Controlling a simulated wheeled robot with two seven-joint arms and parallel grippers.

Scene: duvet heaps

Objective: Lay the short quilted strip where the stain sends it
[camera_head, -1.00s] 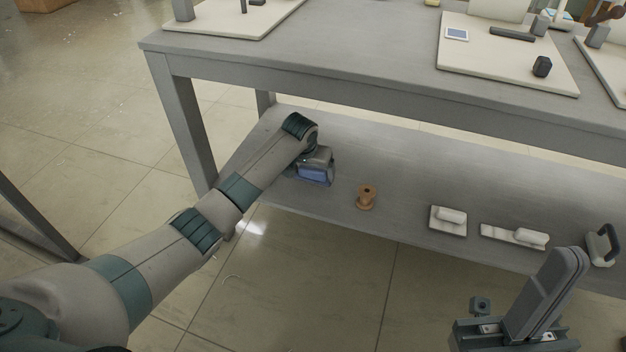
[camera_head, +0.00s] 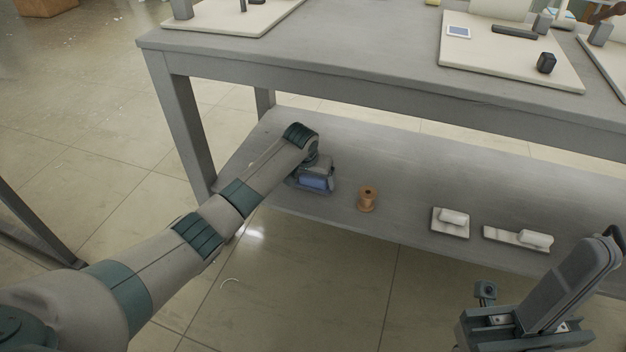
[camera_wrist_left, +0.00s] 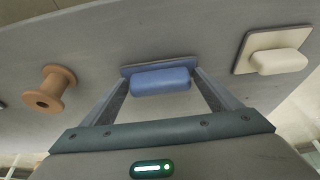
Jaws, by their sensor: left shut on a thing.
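My left gripper (camera_head: 313,174) reaches down to the lower shelf and is shut on a blue padded block (camera_wrist_left: 160,82). The blue block lies along a flat grey-blue base, between the two fingers. It also shows in the head view (camera_head: 316,182), partly covered by the gripper. Two white padded pieces lie on the shelf to the right, one on a short base (camera_head: 450,222), one on a longer base (camera_head: 518,238). I cannot make out quilting or a stain. My right gripper (camera_head: 500,318) is at the lower right, apart from the shelf; its jaw opening is unclear.
A brown spool (camera_head: 367,199) stands just right of the left gripper. The table top (camera_head: 340,60) overhangs the shelf (camera_head: 400,165) and carries pale boards (camera_head: 500,65) with small items. The table's leg (camera_head: 182,120) is close to my left arm.

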